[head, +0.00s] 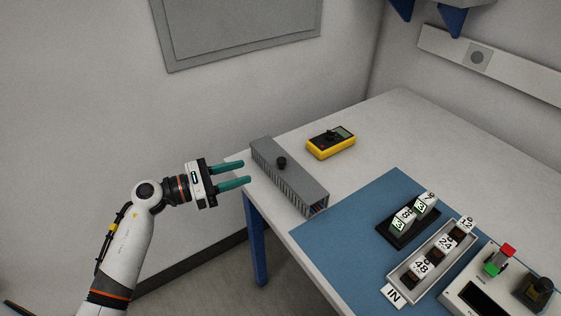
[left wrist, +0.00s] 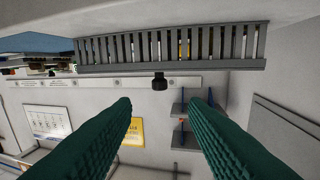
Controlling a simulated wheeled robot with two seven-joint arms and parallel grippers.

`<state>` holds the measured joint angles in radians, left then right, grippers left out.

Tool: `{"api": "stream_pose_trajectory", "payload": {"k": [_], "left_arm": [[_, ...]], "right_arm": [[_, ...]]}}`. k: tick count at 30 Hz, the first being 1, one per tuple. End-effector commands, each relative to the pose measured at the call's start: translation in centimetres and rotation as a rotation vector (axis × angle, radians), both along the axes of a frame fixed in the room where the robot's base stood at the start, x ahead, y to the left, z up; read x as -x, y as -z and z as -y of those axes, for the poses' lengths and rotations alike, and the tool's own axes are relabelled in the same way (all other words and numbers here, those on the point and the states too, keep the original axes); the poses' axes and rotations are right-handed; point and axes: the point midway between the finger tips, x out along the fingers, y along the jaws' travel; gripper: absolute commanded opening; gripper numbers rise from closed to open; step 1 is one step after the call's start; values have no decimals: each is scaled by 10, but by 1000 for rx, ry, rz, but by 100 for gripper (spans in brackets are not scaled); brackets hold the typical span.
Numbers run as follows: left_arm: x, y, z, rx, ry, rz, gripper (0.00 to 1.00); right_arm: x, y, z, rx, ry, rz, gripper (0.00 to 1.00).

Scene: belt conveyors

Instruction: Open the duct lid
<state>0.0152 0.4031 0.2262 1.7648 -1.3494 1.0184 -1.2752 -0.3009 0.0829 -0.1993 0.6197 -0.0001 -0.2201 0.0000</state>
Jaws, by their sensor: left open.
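The grey slotted duct (head: 300,187) lies along the left edge of the table. Its flat lid (head: 267,152) is on top and looks closed, with a black knob (head: 281,162) standing up from it. My left gripper (head: 247,173) is open and empty, to the left of the duct, with its green fingers pointing at it and apart from it. In the left wrist view the duct's slotted side (left wrist: 190,45) and the knob (left wrist: 159,82) show beyond and between the two fingers. My right gripper is in neither view.
A yellow multimeter (head: 331,142) lies right of the duct. A blue mat (head: 350,225) holds a black stand (head: 409,226) with numbered blocks and a grey tray (head: 419,283) with several more. A control box (head: 483,290) stands at the lower right. The table's back part is clear.

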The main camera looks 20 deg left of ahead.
Motion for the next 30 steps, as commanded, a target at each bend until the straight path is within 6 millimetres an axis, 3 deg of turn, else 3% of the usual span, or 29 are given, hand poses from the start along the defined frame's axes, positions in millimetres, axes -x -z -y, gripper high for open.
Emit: {"api": "stream_pose_trajectory", "payload": {"k": [15, 21, 30], "left_arm": [[-61, -2, 71, 10, -2, -2, 40], [-72, -1, 84, 7, -2, -3, 40], [-74, 0, 86, 7, -1, -3, 40]], "right_arm": [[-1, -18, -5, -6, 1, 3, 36], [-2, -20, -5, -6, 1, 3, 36], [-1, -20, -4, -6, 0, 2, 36]]}}
